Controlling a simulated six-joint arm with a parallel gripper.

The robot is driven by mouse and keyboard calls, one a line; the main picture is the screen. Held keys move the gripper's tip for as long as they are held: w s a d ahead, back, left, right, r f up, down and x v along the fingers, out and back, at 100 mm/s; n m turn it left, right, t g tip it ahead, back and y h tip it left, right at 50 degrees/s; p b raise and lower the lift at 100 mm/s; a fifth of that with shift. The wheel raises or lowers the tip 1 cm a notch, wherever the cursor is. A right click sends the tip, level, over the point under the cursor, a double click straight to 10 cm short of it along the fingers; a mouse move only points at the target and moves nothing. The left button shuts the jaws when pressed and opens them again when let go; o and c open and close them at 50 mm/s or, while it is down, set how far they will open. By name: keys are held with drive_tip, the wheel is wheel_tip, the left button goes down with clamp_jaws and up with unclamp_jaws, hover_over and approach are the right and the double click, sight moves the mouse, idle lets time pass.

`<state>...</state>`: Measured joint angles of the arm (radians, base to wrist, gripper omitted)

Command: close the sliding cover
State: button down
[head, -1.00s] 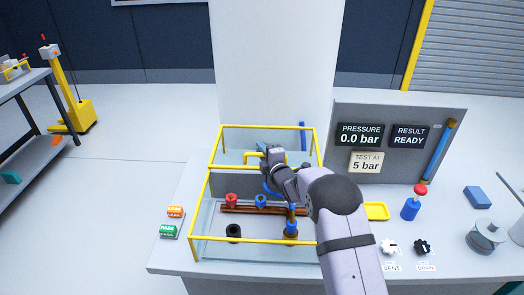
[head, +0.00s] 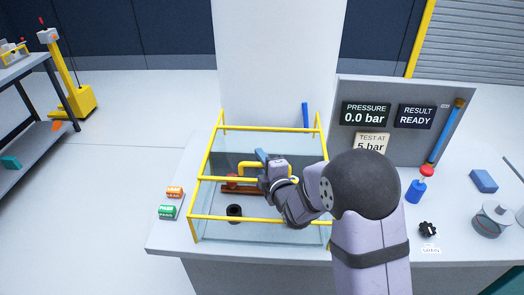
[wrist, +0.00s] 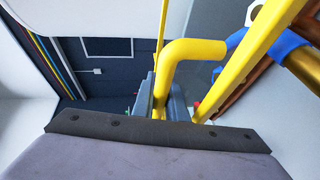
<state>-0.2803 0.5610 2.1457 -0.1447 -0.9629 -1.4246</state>
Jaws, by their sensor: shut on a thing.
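The clear tank has a yellow frame (head: 196,222). Its sliding cover (head: 220,179) shows as a yellow bar across about the middle of the tank's top. A bent yellow handle (head: 247,166) stands on the cover. My gripper (head: 263,158) is shut on the handle; the arm reaches in from the right and hides the handle's right part. In the wrist view the handle (wrist: 188,50) passes down between the fingers (wrist: 160,98), and the cover's yellow bar (wrist: 255,60) runs beside it. The front half of the tank top looks uncovered.
A black cylinder (head: 234,212) and a brown rail (head: 238,190) with a red part are inside the tank. A display panel (head: 400,110) and a blue red-topped object (head: 415,192) stand to the right.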

sight(261, 166)
drive_tip(key=shift+s, duration=1.75)
drive_tip(key=c, duration=2)
unclamp_jaws()
drive_tip(key=shift+c, duration=0.2)
drive_tip(key=shift+b, duration=0.3)
drive_tip(key=b+v, duration=0.1)
drive_tip(key=v, duration=0.6)
drive_tip(key=shift+b, duration=0.3)
drive_tip(key=shift+s+d, duration=0.1)
